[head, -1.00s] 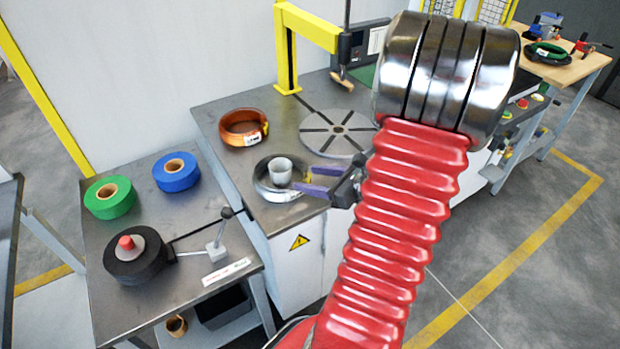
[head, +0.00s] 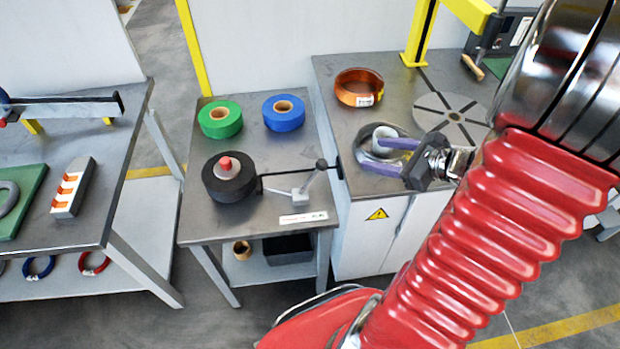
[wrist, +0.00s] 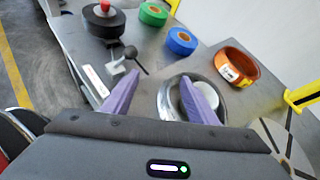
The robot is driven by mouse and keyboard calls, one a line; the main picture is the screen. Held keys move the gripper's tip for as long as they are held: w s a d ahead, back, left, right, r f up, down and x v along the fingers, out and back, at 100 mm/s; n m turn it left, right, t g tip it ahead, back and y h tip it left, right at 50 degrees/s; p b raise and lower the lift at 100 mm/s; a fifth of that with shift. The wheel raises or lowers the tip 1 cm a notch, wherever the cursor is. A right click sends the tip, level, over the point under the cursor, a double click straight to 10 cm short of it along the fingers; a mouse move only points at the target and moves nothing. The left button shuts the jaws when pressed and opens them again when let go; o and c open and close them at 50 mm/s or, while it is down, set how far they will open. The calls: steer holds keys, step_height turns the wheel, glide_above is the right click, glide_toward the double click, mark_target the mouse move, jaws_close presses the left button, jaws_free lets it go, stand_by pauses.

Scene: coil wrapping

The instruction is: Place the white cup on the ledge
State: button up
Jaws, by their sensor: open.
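The white cup (head: 383,132) stands within the shiny grey coil (head: 366,138) on the steel bench. In the wrist view the cup (wrist: 209,96) is partly hidden behind the right-hand purple finger. My gripper (head: 372,152) is open, and its two purple fingers reach over the coil from the right. In the wrist view my gripper (wrist: 160,88) has its fingers wide apart, with the coil (wrist: 168,98) showing between them. The cup is not centred between the fingers there. I cannot tell whether a finger touches it, nor which surface is the ledge.
A copper coil (head: 358,87) and a slotted round plate (head: 452,118) lie on the same bench. A lower table holds green tape (head: 220,119), blue tape (head: 284,113), a black roll (head: 229,182) and a lever (head: 300,190). A yellow post (head: 421,36) stands behind.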

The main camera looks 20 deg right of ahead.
steer(key=s+a+r+n+g, duration=0.1)
steer(key=a+n+g, duration=0.1)
steer(key=a+n, duration=0.35)
steer(key=s+a+r+n+g+y, duration=0.1)
steer(key=a+r+n+g, duration=0.1)
steer(key=a+n, duration=0.35)
steer(key=s+a+r+n+g, duration=0.1)
steer(key=a+n+g, duration=0.2)
steer(key=a, duration=0.4)
steer(key=s+a+r+n+h, duration=0.2)
steer(key=s+r+n, duration=0.1)
steer(key=n, duration=0.4)
steer(key=s+a+r+n+t+h, duration=0.1)
steer(key=s+a+r+n+h, duration=0.2)
steer(key=r+n, duration=0.2)
steer(key=shift+a+r+n+h, duration=0.25)
steer(key=shift+a+n+h, duration=0.1)
steer(key=shift+n, duration=1.15)
